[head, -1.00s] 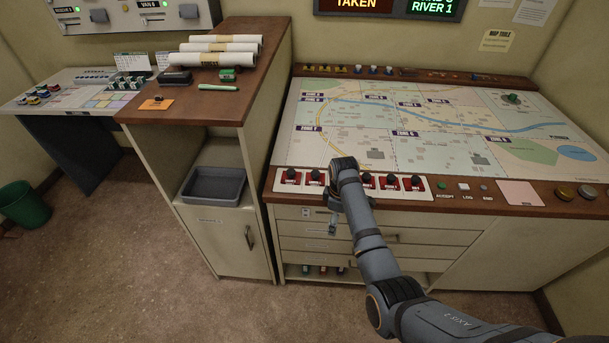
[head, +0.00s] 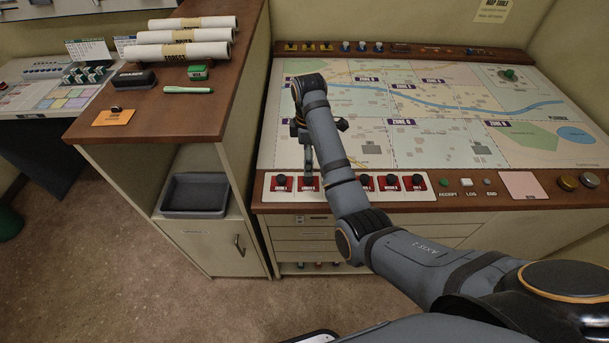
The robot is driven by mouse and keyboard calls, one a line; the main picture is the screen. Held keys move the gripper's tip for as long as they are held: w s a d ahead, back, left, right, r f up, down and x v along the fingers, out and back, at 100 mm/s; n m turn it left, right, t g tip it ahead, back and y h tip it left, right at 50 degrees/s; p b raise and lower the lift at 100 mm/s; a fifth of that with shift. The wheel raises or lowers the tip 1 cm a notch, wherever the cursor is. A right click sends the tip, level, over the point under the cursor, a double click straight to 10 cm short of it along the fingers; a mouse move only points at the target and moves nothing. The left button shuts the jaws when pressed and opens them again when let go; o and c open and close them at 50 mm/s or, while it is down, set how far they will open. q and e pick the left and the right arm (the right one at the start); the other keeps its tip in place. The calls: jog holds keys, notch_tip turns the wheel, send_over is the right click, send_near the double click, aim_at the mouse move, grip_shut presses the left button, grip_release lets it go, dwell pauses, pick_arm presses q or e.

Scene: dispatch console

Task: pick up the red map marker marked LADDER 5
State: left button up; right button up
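Several red map markers with dark knobs stand in a white strip along the front edge of the map table. The small marker labels are too small to read surely, so I cannot tell which is LADDER 5. My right gripper (head: 307,168) hangs over the front left of the map, close above or behind the second marker. Its fingers are mostly hidden, and I cannot see contact. My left gripper is out of view.
The map table (head: 435,194) has yellow and blue markers (head: 361,46) on its back rail and a green marker (head: 508,74) on the map. The wooden cabinet top (head: 150,125) at left bears rolled maps (head: 181,50), an eraser and a green pen. A grey tray (head: 195,195) sits below.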

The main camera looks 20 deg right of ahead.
aim_at(308, 178)
jog(key=shift+s+f+b, duration=0.65)
jog(key=shift+f+b, duration=0.3)
jog(key=shift+b, duration=0.2)
notch_tip(308, 178, down, 3)
jog(key=b, duration=0.2)
jog(key=shift+w+b, duration=0.15)
jog(key=shift+b, duration=0.25)
jog(key=shift+w+f, duration=0.25)
notch_tip(308, 178, down, 2)
jog(key=b, duration=0.2)
jog(key=shift+b, duration=0.3)
notch_tip(308, 178, down, 2)
jog(key=shift+w+d+p, duration=0.1)
jog(key=shift+w+p, duration=0.05)
jog(key=shift+p, duration=0.65)
jog(key=shift+w+f, duration=0.1)
jog(key=shift+f, duration=0.3)
jog(key=shift+r, duration=0.1)
jog(key=c, duration=1.3)
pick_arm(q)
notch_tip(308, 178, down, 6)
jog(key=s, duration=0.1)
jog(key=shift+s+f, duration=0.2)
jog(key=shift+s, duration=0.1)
